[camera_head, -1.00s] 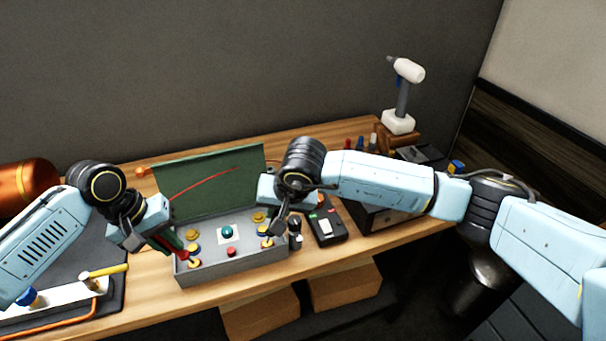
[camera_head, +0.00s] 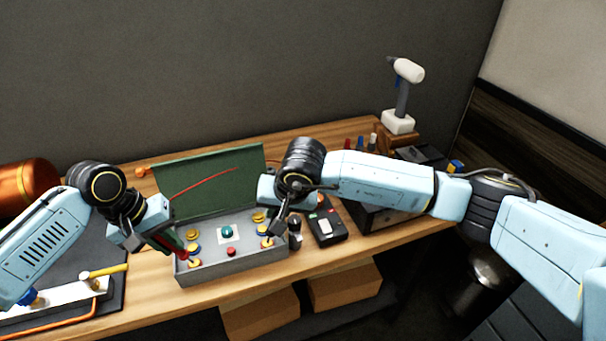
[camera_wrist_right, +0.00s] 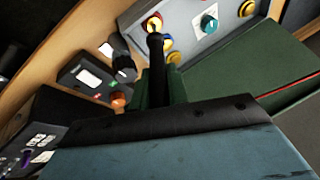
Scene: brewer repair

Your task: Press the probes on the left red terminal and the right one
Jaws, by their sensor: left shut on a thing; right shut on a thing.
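The grey brewer panel (camera_head: 232,266) with an open green lid (camera_head: 215,180) stands on the workbench. My left gripper (camera_head: 158,240) is shut on a red probe (camera_head: 178,252), whose tip points at the front-left red terminal (camera_head: 195,263). My right gripper (camera_head: 272,230) is shut on a black probe (camera_wrist_right: 156,60), which reaches to the right red terminal (camera_wrist_right: 153,24); this terminal also shows in the head view (camera_head: 267,243). Both tips look very close to their terminals. I cannot tell whether either touches.
Other yellow and blue terminals, a teal knob (camera_head: 226,231) and a red button (camera_head: 231,251) sit on the panel. A black meter (camera_head: 326,227) stands right of it. A dark mat with a yellow-handled tool (camera_head: 105,270) lies at left. A white-and-grey hammer-shaped tool (camera_head: 408,72) stands at back right.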

